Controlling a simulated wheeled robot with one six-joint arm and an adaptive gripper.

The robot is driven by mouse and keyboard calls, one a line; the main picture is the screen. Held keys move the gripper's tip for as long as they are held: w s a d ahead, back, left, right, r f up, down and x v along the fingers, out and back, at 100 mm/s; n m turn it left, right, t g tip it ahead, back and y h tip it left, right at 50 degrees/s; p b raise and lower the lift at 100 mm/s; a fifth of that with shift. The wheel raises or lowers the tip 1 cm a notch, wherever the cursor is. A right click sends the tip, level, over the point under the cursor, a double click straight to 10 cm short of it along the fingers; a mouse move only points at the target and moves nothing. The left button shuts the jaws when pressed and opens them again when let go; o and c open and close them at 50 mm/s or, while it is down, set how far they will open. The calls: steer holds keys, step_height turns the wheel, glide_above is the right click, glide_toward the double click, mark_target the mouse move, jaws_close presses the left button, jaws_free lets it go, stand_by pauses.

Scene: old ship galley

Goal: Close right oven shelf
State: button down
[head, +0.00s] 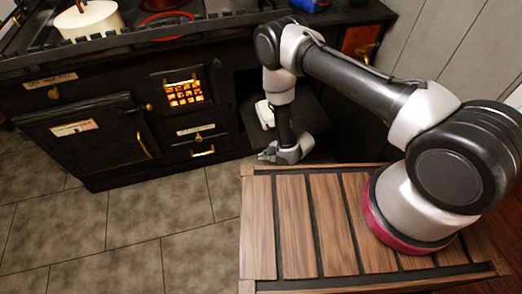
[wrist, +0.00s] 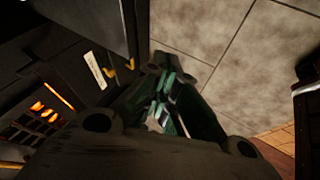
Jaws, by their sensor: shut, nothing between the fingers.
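The black stove (head: 108,174) stands along the back. Its right oven (head: 247,92) shows as a dark opening, with a dark flat panel (head: 318,112) beside my arm. I cannot tell whether that panel is the shelf or the door, and my arm hides part of it. My gripper (head: 266,155) is low in front of this oven, near the wooden top's far left corner. In the wrist view my gripper (wrist: 160,100) has its fingers together, with nothing visible between them. I cannot tell whether it touches the stove.
The left oven door (head: 95,135) is shut. The glowing fire grate (head: 184,92) and a drawer with a brass handle (head: 203,153) lie between the ovens. A cream pot (head: 88,18) stands on top. Tiled floor (head: 140,230) is clear at left; a slatted wooden top (head: 285,225) lies under my arm's base.

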steer(key=w, duration=0.1)
steer(key=w+a+f, duration=0.1)
steer(key=w, duration=0.1)
steer(key=w+a, duration=0.1)
steer(key=shift+w+f, duration=0.3)
steer(key=shift+w, duration=0.1)
